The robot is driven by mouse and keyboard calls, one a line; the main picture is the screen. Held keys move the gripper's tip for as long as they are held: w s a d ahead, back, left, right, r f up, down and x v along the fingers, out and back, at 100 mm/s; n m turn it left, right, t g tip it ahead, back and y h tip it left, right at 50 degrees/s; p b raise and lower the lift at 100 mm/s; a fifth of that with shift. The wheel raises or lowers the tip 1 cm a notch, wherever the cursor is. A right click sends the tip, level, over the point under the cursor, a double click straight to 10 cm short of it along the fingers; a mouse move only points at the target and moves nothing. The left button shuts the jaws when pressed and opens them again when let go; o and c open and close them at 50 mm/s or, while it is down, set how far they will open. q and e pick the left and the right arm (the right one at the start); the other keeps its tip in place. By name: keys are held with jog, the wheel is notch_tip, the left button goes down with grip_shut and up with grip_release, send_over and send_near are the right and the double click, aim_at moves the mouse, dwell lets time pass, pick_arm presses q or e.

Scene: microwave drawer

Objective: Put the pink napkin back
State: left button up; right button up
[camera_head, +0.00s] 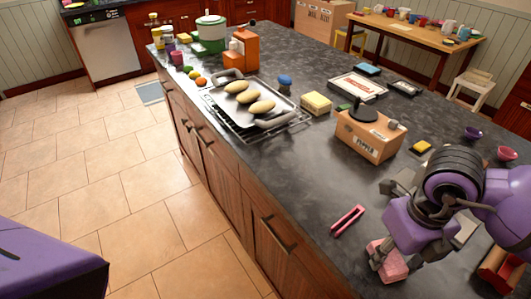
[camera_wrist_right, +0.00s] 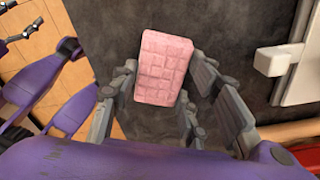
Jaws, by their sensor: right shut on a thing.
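The pink napkin (camera_head: 388,268) is a small, quilted-looking block near the front edge of the dark counter, low right in the head view. In the right wrist view the napkin (camera_wrist_right: 163,66) lies between the fingers of my right gripper (camera_wrist_right: 160,90). My right gripper (camera_head: 383,258) points down and is shut on the napkin. I cannot tell whether the napkin touches the counter. My left gripper cannot be made out.
Pink tongs (camera_head: 347,220) lie just left of the napkin. A baking tray (camera_head: 252,105) is farther left. A red object (camera_head: 502,272) lies at the right. Bare counter (camera_head: 300,170) lies between.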

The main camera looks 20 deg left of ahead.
aim_at(391, 257)
jog(key=shift+f, duration=0.15)
jog(key=o, duration=1.1)
jog(key=shift+r, duration=0.2)
notch_tip(391, 257, up, 12)
